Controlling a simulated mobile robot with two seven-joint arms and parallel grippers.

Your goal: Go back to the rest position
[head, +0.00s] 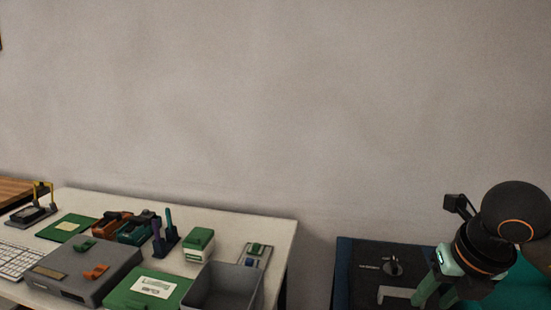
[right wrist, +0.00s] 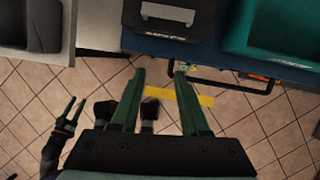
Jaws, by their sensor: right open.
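My right gripper (head: 434,299) is at the lower right of the head view, over the right end of a dark blue-edged surface. In the right wrist view its two green fingers (right wrist: 160,75) are spread apart with nothing between them. The tiled floor shows below them. My left gripper (right wrist: 70,112) shows at the left of the right wrist view, its two green fingers apart and empty above the floor. It is not in the head view. No cable can be made out in either view.
A white table (head: 283,232) holds a grey box (head: 85,270), a grey open bin (head: 226,288), green boxes and a keyboard (head: 16,262). A dark blue-edged unit (head: 343,275) stands right of it, across a gap. A teal bin (right wrist: 270,35) is at the upper right.

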